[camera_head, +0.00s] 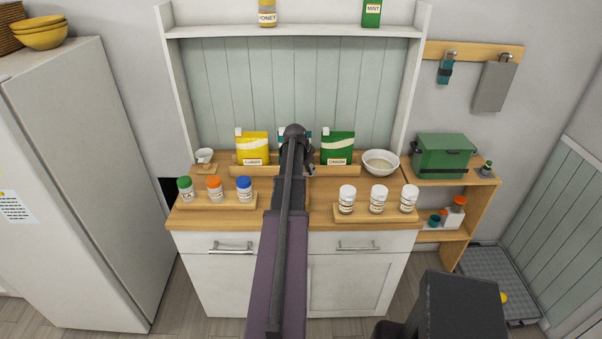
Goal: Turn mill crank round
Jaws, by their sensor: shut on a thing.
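My arm reaches forward over the middle of the wooden counter (330,212). My gripper (309,166) is at its far end, low over the counter between the left and right rows of jars. The arm's dark joint covers most of it, and only a small dark part shows on the right side. It is shut on the mill crank. The mill and its crank are hidden behind my arm, so I cannot tell the crank's angle.
A yellow packet (252,147) and a green packet (337,147) stand behind the gripper, with a teal one partly hidden between. Colored-lid jars (214,189) are left, white jars (378,199) right. A white bowl (381,162) sits back right.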

